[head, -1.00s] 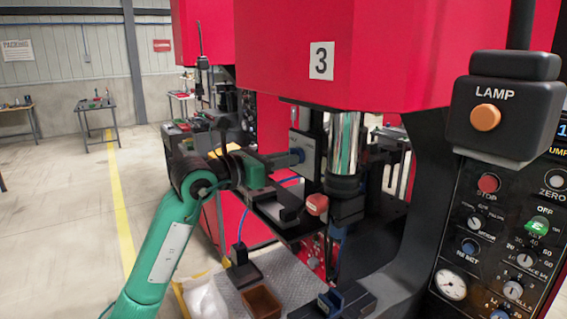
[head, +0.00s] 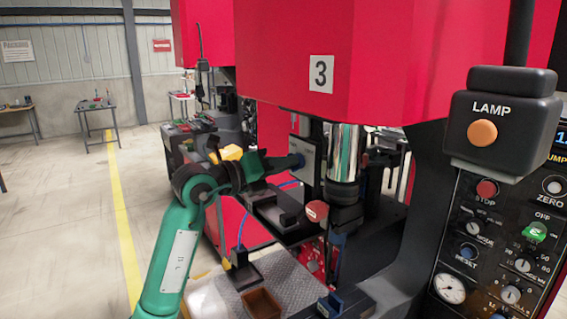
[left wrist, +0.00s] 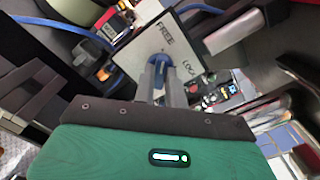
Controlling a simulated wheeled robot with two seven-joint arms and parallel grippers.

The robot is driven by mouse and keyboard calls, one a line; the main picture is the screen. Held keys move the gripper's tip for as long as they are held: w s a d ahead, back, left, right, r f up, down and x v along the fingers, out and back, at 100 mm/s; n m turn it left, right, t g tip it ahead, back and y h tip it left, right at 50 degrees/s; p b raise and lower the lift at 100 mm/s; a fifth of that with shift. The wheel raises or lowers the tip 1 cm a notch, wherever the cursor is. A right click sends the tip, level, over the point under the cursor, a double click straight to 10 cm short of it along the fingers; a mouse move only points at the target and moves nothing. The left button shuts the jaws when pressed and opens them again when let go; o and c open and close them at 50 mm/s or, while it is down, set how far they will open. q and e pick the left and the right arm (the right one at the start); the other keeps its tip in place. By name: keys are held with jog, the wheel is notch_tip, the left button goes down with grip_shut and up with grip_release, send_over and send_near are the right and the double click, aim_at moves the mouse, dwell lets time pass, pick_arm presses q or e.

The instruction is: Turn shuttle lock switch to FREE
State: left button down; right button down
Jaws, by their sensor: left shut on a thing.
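The shuttle lock switch is a small blue knob on a light grey plate (head: 307,160) below the red machine head. The plate (left wrist: 140,57) in the left wrist view carries the words FREE and LOCK and looks tilted there. My left gripper (head: 290,162) reaches in from the left and is shut on the blue switch (left wrist: 157,62). Its grey fingers cover most of the knob, so I cannot tell which word the knob points to. My right gripper is not in view.
A dark shelf with a red knob (head: 317,211) lies just below the plate, and a shiny cylinder (head: 343,152) stands right of it. A control panel (head: 490,240) and a LAMP box (head: 500,115) stand at the right. A brown bin (head: 262,303) sits below.

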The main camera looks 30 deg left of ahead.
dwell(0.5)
pick_arm(q)
jog(key=c, duration=1.4)
grip_release()
jog(key=shift+c, duration=0.2)
jog(key=b+v, duration=0.5)
jog(key=v, duration=0.9)
jog(key=shift+w+f, duration=0.1)
